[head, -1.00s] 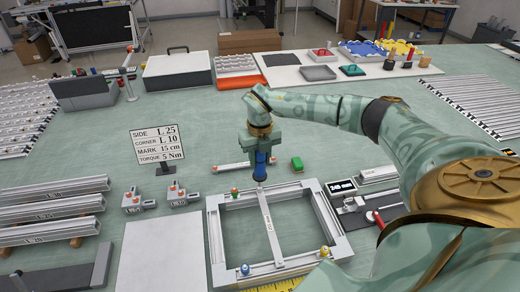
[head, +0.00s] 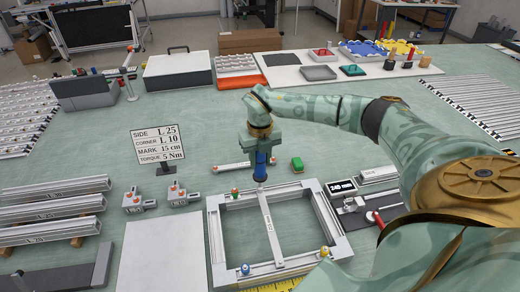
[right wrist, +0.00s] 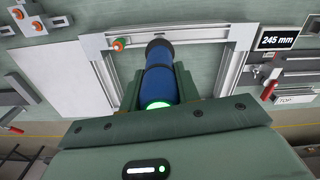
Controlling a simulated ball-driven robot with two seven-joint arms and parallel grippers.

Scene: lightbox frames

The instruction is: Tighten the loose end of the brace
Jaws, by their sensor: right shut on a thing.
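The aluminium frame (head: 216,235) lies flat on the bench as a rectangle. The brace (head: 270,222) is a thin bar crossing it from the far rail to the near rail, slightly slanted. My right gripper (head: 260,152) is above the far rail, shut on a blue driver (head: 260,169). The driver points down at the brace's far end; its tip contact is hard to make out. In the right wrist view the driver (right wrist: 160,78) sits between the fingers, with a lit green ring at its near end. My left gripper is not in view.
A sign (head: 159,143) lists sizes and torque 5 Nm. A digital gauge (head: 342,187) stands right of the frame; it reads 245 mm in the right wrist view (right wrist: 281,42). A bare light panel (head: 160,250) lies left.

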